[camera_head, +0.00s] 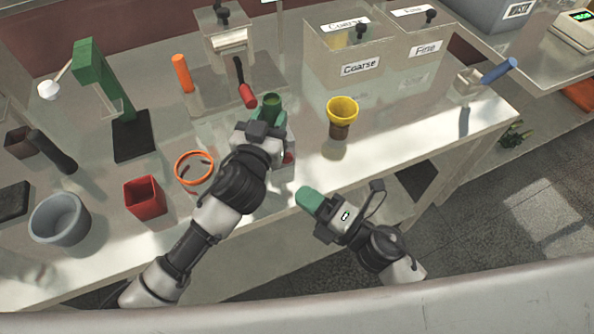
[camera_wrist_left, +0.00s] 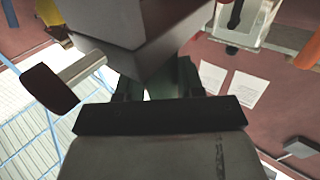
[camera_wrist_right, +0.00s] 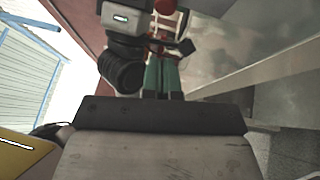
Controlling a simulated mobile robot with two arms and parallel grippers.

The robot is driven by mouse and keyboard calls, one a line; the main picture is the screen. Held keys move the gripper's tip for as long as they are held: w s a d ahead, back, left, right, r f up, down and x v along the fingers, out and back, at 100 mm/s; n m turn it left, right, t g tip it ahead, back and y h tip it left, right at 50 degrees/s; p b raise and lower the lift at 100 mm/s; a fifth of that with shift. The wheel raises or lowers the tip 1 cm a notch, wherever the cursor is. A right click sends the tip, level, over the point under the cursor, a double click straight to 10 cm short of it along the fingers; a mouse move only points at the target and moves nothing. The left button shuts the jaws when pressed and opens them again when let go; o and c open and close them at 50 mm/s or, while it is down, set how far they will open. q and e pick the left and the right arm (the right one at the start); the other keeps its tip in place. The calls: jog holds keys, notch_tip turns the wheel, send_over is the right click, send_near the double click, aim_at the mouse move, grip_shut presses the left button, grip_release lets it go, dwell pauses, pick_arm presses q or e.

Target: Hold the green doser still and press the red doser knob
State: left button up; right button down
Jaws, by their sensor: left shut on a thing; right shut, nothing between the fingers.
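In the head view the red knob (camera_head: 288,158) is small, below the left gripper. My right gripper (camera_head: 307,197) is shut and empty, in front of the table edge, below and right of the knob, apart from it. Its green fingers (camera_wrist_right: 163,76) point toward the doser.
A yellow funnel (camera_head: 342,108) stands right of the doser. An orange ring (camera_head: 194,168), red box (camera_head: 146,199) and grey bowl (camera_head: 60,218) lie left of my left arm. Coarse (camera_head: 345,70) and Fine (camera_head: 424,52) bins stand behind. Open space lies before the table edge.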

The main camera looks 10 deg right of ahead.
jog(key=w, duration=0.1)
jog(key=w+a, duration=0.1)
jog(key=w, duration=0.1)
jog(key=shift+w+a+r, duration=0.2)
jog(key=shift+w+r, duration=0.3)
jog(key=shift+w, duration=0.5)
jog(key=shift+w, duration=0.1)
jog(key=shift+w+a, duration=0.15)
jog(key=shift+w, duration=0.4)
jog(key=shift+w+a, duration=0.15)
jog(key=shift+w, duration=0.4)
jog(key=shift+s, duration=0.1)
jog(key=shift+s, duration=0.3)
jog(key=s, duration=0.1)
jog(key=s+d, duration=0.1)
jog(key=s, duration=0.1)
jog(key=s+f, duration=0.1)
jog(key=shift+s+d+f, duration=0.1)
jog(key=shift+s+d, duration=0.05)
jog(key=v, duration=0.8)
jog(key=shift+s+d, duration=0.15)
jog(key=shift+d, duration=0.05)
